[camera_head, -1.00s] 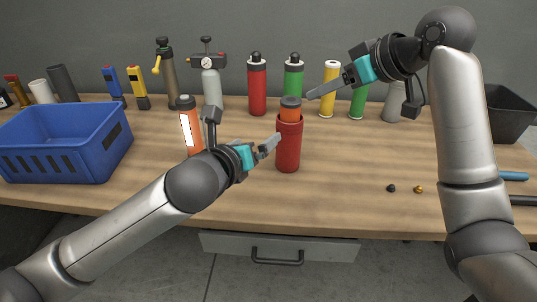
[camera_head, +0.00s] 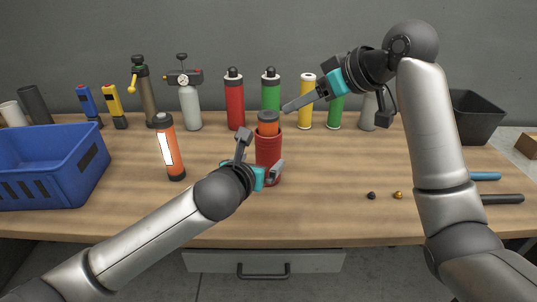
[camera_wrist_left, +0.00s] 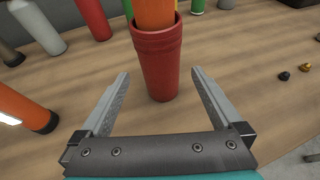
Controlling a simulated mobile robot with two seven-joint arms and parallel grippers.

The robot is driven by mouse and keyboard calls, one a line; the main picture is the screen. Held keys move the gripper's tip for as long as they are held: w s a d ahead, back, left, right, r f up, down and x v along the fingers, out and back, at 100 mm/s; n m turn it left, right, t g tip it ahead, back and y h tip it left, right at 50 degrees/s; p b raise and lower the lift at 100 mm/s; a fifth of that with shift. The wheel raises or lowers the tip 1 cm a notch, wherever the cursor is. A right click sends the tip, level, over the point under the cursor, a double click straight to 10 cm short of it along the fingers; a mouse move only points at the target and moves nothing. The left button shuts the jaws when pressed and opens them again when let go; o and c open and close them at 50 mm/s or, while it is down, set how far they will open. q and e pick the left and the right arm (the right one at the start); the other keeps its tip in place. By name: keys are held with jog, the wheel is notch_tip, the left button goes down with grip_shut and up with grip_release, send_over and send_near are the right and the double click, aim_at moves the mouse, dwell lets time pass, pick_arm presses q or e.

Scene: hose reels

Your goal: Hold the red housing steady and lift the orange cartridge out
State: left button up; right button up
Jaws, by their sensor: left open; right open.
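The red housing (camera_head: 268,150) stands upright on the wooden table (camera_head: 330,205). The orange cartridge (camera_head: 268,126), with a dark cap, stands in it and sticks out of its top. In the left wrist view the housing (camera_wrist_left: 160,65) stands just ahead of the left fingertips, with the cartridge (camera_wrist_left: 154,12) cut off by the top edge. My left gripper (camera_head: 276,172) is open, low in front of the housing; its fingers (camera_wrist_left: 160,80) spread to either side, with no visible contact. My right gripper (camera_head: 287,107) is open and empty, above and right of the cartridge, its fingers pointing left toward it.
A blue crate (camera_head: 75,190) is at the left. An orange cylinder with a white label (camera_head: 168,150) stands left of the housing. Several bottles and tools line the back, including a red bottle (camera_head: 235,105). A black bin (camera_head: 475,125) is behind my right arm.

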aim_at(269, 154)
pick_arm(q)
jog(key=shift+x, duration=4)
